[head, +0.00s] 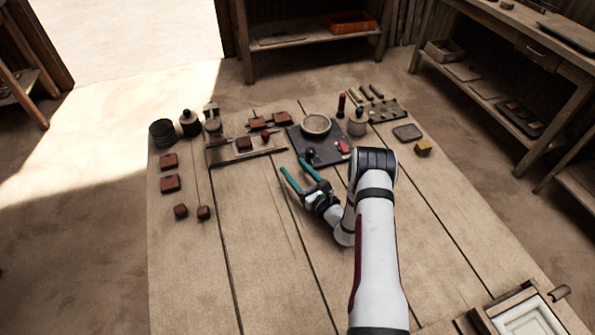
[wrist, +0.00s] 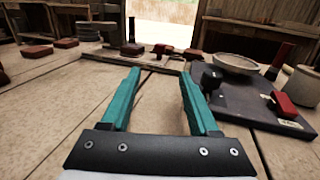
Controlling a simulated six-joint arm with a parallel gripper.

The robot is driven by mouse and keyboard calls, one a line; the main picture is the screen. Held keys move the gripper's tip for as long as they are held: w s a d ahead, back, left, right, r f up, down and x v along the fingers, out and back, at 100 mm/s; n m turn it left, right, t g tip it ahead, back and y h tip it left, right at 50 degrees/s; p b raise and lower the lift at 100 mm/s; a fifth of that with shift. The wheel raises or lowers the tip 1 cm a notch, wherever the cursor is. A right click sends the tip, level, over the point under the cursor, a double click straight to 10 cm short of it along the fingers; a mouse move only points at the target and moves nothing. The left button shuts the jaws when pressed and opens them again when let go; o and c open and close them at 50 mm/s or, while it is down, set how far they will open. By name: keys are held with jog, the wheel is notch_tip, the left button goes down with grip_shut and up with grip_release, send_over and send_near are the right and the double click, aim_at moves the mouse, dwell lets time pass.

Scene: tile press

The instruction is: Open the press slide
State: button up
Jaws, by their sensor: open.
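A long, flat grey-brown base (head: 222,157) lies at the back left of the table. It carries a dark-red block (head: 243,145) and a red knob-like piece (head: 265,137), and a grey post (head: 212,122) rises by its left end. This may be the press and its slide; I cannot tell for certain. In the wrist view the base (wrist: 105,57) lies straight ahead, beyond my fingertips, with the knob-like piece (wrist: 158,50) between them. My gripper (head: 293,165) is open and empty, its teal fingers apart. The gripper (wrist: 160,74) touches nothing I can see.
A dark board (head: 325,152) with a pale bowl (head: 316,124), a black knob and a red switch (head: 344,147) stands close at the right. Red tiles (head: 170,183) lie at the left. A wooden frame (head: 490,322) sits front right.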

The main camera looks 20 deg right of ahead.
jog(key=shift+s+d, duration=0.1)
jog(key=shift+s, duration=0.3)
